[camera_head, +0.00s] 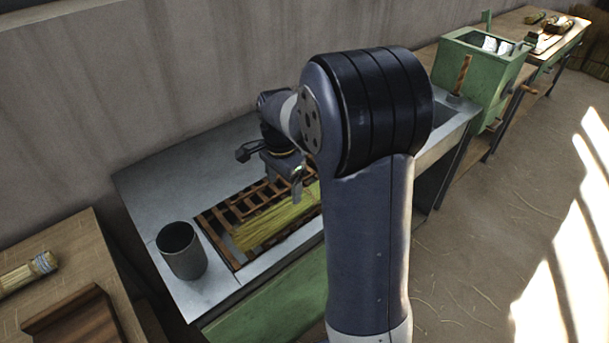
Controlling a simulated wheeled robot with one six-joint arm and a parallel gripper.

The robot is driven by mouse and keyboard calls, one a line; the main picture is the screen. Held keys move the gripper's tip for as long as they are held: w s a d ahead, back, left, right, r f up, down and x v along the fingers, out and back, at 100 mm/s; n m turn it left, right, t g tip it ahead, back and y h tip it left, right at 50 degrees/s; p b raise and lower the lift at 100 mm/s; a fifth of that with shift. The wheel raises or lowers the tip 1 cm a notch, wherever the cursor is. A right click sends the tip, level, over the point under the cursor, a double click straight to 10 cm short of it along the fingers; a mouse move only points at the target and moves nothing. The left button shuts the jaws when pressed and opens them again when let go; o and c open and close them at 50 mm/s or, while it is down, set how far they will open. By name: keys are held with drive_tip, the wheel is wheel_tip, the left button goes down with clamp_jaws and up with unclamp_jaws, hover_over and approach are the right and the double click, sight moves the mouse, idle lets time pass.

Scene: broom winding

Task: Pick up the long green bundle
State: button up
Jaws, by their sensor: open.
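The long green bundle (266,223) lies on a dark slatted rack set in the grey metal table. It is yellow-green and fans out toward the lower left. Its right end is hidden behind my arm. My gripper (297,193) points down over the upper side of the bundle, near its visible right part. The gripper is open. I cannot tell whether the fingers touch the bundle, and the fingertips are partly hidden.
A grey metal cup (182,252) stands on the table left of the rack. A wooden table (75,262) with a pale bristle bundle (27,272) and a brown wooden tray (76,326) is at the left. A green machine (478,78) stands at the back right. Bare floor lies at the right.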

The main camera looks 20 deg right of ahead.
sight(283, 207)
wheel_tip(283, 207, down, 5)
drive_tip(key=shift+f, duration=0.15)
drive_tip(key=shift+w+a+f+p, duration=0.1)
drive_tip(key=shift+w+f+p, duration=0.1)
drive_tip(key=shift+f, duration=1.15)
drive_tip(key=shift+w+a+f+p, duration=0.1)
drive_tip(key=shift+f+p, duration=0.1)
drive_tip(key=shift+f, duration=1.15)
drive_tip(key=c, duration=1.1)
